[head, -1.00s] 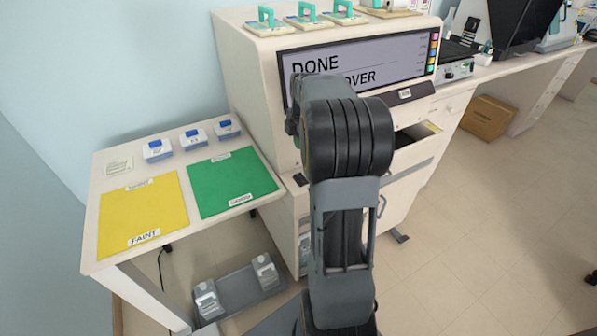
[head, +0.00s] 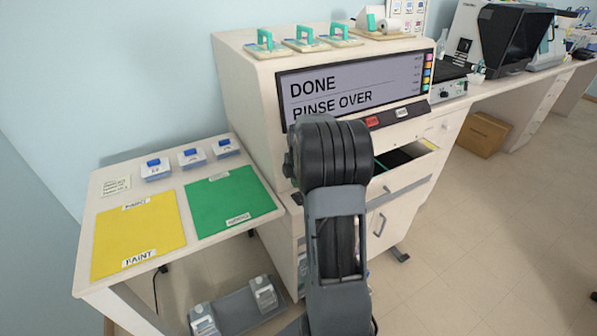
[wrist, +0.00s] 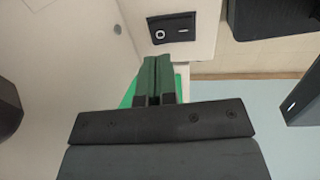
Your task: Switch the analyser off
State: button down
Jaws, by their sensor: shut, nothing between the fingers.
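The analyser (head: 250,95) is a large cream cabinet whose screen (head: 350,85) reads "DONE" and "RINSE OVER". In the wrist view a black rocker switch (wrist: 172,27) marked with a circle and a bar sits on a cream panel. Which half is pressed in I cannot tell. My gripper (wrist: 157,62) is shut and empty, its dark green fingers side by side just below the switch in the picture. I see a gap between fingertips and switch in the picture, but cannot judge the depth. In the head view my own arm hides the gripper, and the switch does not show.
A side table left of the analyser holds a yellow mat (head: 135,240), a green mat (head: 230,203) and several blue-topped boxes (head: 190,158). A drawer (head: 408,172) stands open to the right of my arm. Teal-handled holders (head: 303,40) stand on top. Dark blocks flank the wrist view.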

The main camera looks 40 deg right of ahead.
aim_at(297, 194)
jog(key=shift+w+f, duration=0.15)
jog(key=shift+f, duration=1.05)
jog(key=shift+w+f, duration=0.1)
jog(key=shift+f, duration=1.05)
jog(key=shift+d, duration=0.15)
